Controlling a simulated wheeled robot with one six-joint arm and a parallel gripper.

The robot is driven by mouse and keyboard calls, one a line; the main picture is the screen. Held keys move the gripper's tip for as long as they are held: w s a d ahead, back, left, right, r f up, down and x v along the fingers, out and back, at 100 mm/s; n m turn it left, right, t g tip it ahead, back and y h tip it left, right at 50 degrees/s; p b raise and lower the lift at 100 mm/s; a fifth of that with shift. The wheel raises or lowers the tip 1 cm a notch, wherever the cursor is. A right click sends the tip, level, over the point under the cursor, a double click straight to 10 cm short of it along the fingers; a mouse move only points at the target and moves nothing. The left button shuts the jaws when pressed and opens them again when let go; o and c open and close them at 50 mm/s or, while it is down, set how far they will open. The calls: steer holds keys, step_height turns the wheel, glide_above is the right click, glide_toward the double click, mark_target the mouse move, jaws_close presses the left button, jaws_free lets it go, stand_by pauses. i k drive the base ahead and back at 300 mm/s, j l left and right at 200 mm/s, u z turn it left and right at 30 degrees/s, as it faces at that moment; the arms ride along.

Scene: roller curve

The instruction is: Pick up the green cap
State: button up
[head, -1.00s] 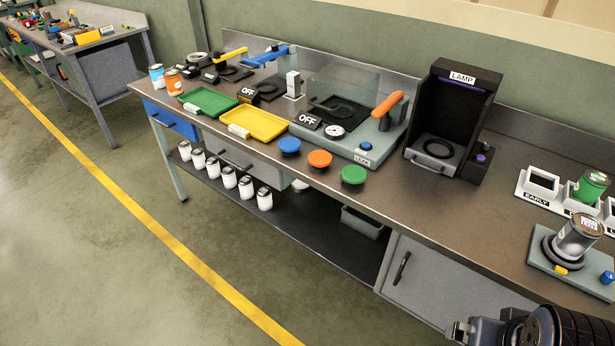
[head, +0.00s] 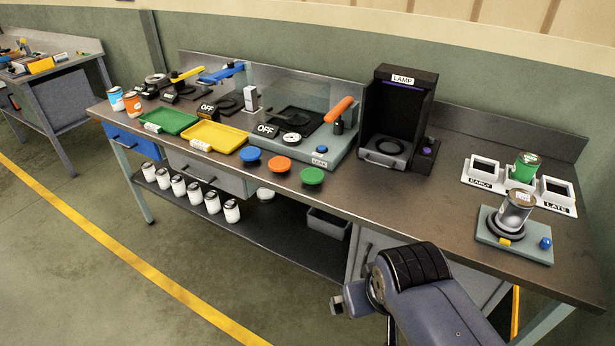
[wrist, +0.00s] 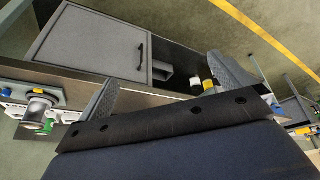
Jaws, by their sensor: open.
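The green cap (head: 312,176) lies on the front edge of the workbench in the head view, right of an orange cap (head: 279,164) and a blue cap (head: 250,154). My arm stands at the bench's front right in the head view; its fingertips are not seen there. In the wrist view my gripper (wrist: 165,85) has its two fingers wide apart with nothing between them. It faces the bench front and cabinet door. I cannot make out the green cap in the wrist view.
The workbench (head: 420,215) has clear top between the caps and the grey can stand (head: 513,246). A lamp booth (head: 398,115) and a leak tester (head: 325,150) stand behind the caps. Yellow (head: 214,136) and green trays are at left. White cans (head: 195,193) line the lower shelf.

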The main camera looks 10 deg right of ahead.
mark_target(310, 176)
steer(key=z, duration=1.55)
steer(key=j+z, duration=0.25)
steer(key=j, duration=0.65)
steer(key=j+z, duration=0.25)
steer(key=j, duration=0.65)
steer(key=j+z, duration=0.3)
steer(key=j, duration=0.6)
